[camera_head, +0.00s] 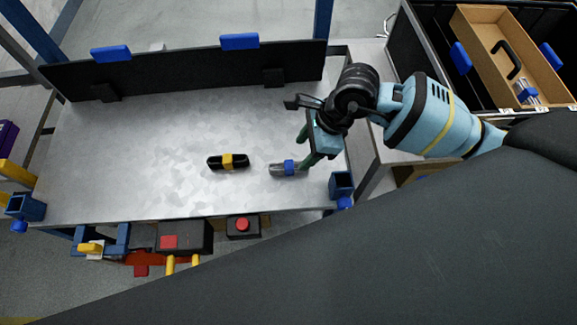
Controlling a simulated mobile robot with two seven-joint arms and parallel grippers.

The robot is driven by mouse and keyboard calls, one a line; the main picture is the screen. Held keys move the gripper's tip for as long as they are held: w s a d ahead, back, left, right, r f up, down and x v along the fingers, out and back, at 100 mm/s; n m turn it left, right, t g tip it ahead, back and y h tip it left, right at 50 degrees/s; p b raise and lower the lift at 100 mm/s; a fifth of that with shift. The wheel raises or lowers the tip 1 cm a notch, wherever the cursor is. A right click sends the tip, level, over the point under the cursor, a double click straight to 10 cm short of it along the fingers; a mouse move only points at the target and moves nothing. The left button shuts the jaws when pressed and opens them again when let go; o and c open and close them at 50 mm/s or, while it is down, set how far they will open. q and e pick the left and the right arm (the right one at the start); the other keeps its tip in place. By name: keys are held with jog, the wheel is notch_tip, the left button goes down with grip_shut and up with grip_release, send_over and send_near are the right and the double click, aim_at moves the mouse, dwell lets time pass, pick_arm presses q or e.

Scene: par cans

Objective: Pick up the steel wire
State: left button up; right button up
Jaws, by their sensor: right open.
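A short grey bundle with a blue band, seemingly the steel wire (277,170), lies on the metal tabletop (140,135) near its right end. My right gripper (306,149) is open, its fingers pointing down-left. One finger is right at the bundle's right end and overlaps it in the picture; I cannot tell whether they touch. Nothing shows between the fingers. A black bundle with a yellow band (215,162) lies apart on the table to the left. My left gripper is not in view.
A black back panel (190,66) with blue clips runs along the table's far edge. A blue holder (341,184) stands at the near right corner. A red button box (243,227) sits at the front edge. A wooden drawer (480,40) holds another blue-banded bundle (533,99). The left tabletop is clear.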

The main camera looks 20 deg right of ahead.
aim_at(294, 164)
jog(key=shift+w+d, duration=0.1)
jog(key=shift+d, duration=0.05)
jog(key=shift+b+x, duration=0.3)
jog(key=shift+x, duration=3.6)
jog(key=shift+d, duration=0.1)
jog(key=shift+c, duration=0.2)
jog(key=c, duration=1)
jog(key=shift+c, duration=0.2)
notch_tip(294, 164, up, 10)
jog(key=shift+p, duration=0.5)
